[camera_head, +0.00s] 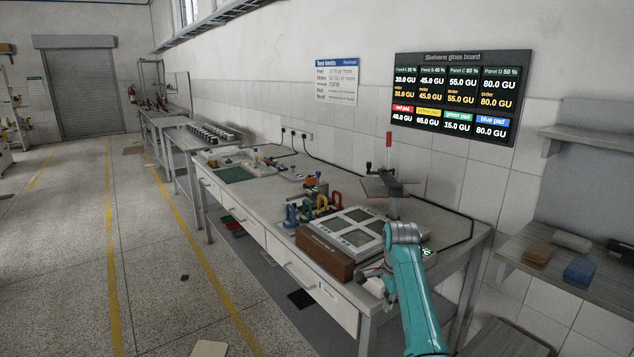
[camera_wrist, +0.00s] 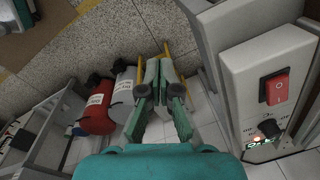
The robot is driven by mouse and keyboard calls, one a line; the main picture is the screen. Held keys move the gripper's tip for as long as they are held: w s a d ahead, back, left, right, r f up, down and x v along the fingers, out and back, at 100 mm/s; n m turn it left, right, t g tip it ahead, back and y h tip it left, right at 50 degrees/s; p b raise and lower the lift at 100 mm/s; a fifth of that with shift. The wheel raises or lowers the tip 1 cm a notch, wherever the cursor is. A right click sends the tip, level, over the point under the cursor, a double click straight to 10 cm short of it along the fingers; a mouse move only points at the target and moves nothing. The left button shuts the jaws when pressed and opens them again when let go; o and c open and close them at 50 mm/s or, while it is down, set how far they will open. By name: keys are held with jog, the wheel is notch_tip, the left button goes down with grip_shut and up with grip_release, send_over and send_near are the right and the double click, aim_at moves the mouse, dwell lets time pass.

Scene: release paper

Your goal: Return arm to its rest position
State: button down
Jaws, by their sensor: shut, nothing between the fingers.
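My teal arm reaches in from the bottom right of the head view, beside the near end of the long workbench (camera_head: 240,211). My gripper (camera_head: 374,274) shows small and partly hidden there, by the bench's front edge. In the wrist view my gripper (camera_wrist: 161,82) has its two green fingers close together, with nothing held. The fingers point over the speckled floor (camera_wrist: 184,32), apart from the objects around them.
A red cylinder (camera_wrist: 97,112) and a pale cylinder (camera_wrist: 123,90) stand left of the fingers. A grey box with a red switch (camera_wrist: 277,86) is at the right. The bench bears a panelled tray (camera_head: 349,232), a brown box (camera_head: 323,254) and coloured padlock-like pieces (camera_head: 322,204).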

jog(key=s+f+n+t, duration=0.2)
jog(key=s+f, duration=0.3)
jog(key=f, duration=0.7)
jog(key=s+f+n+t, duration=0.15)
jog(key=s+f, duration=0.35)
jog(key=f, duration=0.6)
jog(key=s+f+n+t, duration=0.2)
jog(key=s+f, duration=0.3)
jog(key=s, duration=0.6)
jog(key=s+f+n+t, duration=0.15)
jog(key=s+f, duration=0.35)
jog(key=s, duration=0.5)
jog(key=s+a+r+n+t, duration=0.1)
jog(key=s+r+n+t, duration=0.2)
jog(key=s, duration=0.8)
jog(key=s+r+n, duration=0.2)
jog(key=s+r, duration=0.4)
jog(key=s, duration=0.5)
jog(key=s+r+n+t, duration=0.2)
jog(key=s+r, duration=0.4)
jog(key=r, duration=0.4)
jog(key=s+r+n+t, duration=0.1)
jog(key=s+r, duration=0.6)
jog(key=r, duration=0.3)
jog(key=shift+n+t, duration=0.4)
jog(key=shift+r, duration=0.1)
